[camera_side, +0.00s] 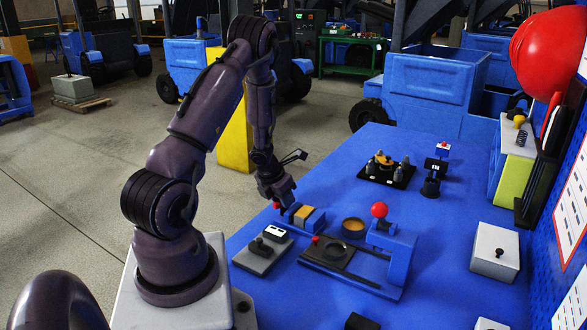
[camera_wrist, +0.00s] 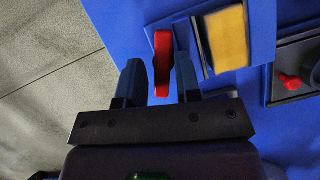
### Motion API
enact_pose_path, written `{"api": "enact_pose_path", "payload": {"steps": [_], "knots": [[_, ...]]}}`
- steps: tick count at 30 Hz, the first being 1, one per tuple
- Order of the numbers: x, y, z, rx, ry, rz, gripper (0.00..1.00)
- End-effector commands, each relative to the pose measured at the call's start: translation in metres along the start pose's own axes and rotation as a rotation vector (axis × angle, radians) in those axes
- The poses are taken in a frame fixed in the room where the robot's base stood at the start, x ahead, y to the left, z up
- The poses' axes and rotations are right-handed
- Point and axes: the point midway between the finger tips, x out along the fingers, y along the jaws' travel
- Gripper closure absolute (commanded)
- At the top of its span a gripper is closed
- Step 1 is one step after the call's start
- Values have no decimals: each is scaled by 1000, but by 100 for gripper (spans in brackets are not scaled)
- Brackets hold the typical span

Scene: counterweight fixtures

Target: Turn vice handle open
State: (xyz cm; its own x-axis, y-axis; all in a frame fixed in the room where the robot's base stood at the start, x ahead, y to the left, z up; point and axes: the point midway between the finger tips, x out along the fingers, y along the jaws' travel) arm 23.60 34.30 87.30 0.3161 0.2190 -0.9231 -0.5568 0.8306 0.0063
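The vice (camera_side: 314,220) is a small blue block with a yellow piece between its jaws, on the blue table's near left side. Its red handle (camera_side: 277,205) sticks out at its left end, partly hidden by my gripper (camera_side: 284,203). In the wrist view the red handle (camera_wrist: 162,60) lies between the two fingers of my gripper (camera_wrist: 160,76). The fingers are apart, with a clear gap on the left and a narrower one on the right. The vice's yellow piece (camera_wrist: 227,40) shows right of the handle.
A grey box with a black lever (camera_side: 262,252) sits close in front of the vice. A blue press with a red ball (camera_side: 379,210) and a black plate (camera_side: 331,254) stand right of it. A black tray of parts (camera_side: 386,172) lies behind; a white box (camera_side: 495,250) is far right.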

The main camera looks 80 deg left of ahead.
Motion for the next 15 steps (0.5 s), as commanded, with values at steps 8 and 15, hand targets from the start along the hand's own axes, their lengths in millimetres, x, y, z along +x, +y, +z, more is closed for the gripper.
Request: {"api": "enact_pose_path", "payload": {"steps": [8, 15], "knots": [[2, -3, -3, 364, 5, -166, 57], [4, 2, -1, 837, 5, -358, 57]]}}
